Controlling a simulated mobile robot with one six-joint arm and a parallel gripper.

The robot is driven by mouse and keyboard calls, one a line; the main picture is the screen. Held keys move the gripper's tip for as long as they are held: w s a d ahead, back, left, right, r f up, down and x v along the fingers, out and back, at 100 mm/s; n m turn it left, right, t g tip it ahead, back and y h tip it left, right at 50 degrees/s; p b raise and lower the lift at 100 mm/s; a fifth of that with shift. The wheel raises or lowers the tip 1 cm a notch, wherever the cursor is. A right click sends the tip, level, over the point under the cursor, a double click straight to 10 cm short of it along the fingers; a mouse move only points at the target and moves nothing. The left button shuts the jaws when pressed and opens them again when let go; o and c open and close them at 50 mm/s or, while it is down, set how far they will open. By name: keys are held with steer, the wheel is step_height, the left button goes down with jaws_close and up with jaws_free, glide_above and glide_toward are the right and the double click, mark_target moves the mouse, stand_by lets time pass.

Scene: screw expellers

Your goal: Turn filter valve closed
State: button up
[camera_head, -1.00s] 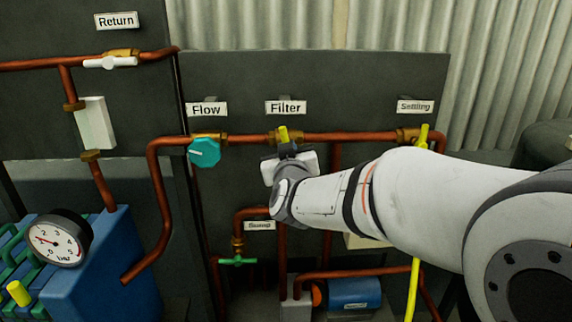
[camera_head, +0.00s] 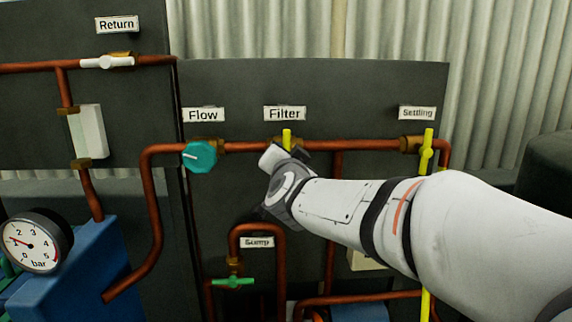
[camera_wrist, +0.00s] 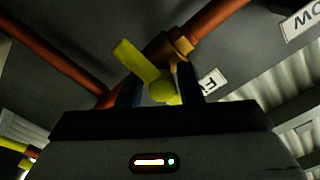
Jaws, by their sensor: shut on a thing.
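The filter valve's yellow handle (camera_head: 287,138) stands upright in the head view, under the "Filter" label (camera_head: 284,114). It sits at a brass fitting on the horizontal copper pipe and points across that pipe. My gripper (camera_head: 284,156) is at the handle, and its body hides the handle's lower part. In the wrist view the yellow handle (camera_wrist: 140,62) slants across the copper pipe, with its round hub between the two dark fingers of my gripper (camera_wrist: 160,88). The gripper is shut on the handle.
A teal flow knob (camera_head: 200,156) is close to the left of my gripper. The yellow settling valve (camera_head: 426,152) is on the right, behind my arm. A green sump valve (camera_head: 233,282) is below. A pressure gauge (camera_head: 36,242) is at lower left.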

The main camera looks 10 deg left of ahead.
steer(key=shift+o, duration=0.5)
steer(key=shift+m+b, duration=0.3)
steer(key=shift+m, duration=0.4)
steer(key=shift+o, duration=0.2)
steer(key=o, duration=0.8)
steer(key=v, duration=0.8)
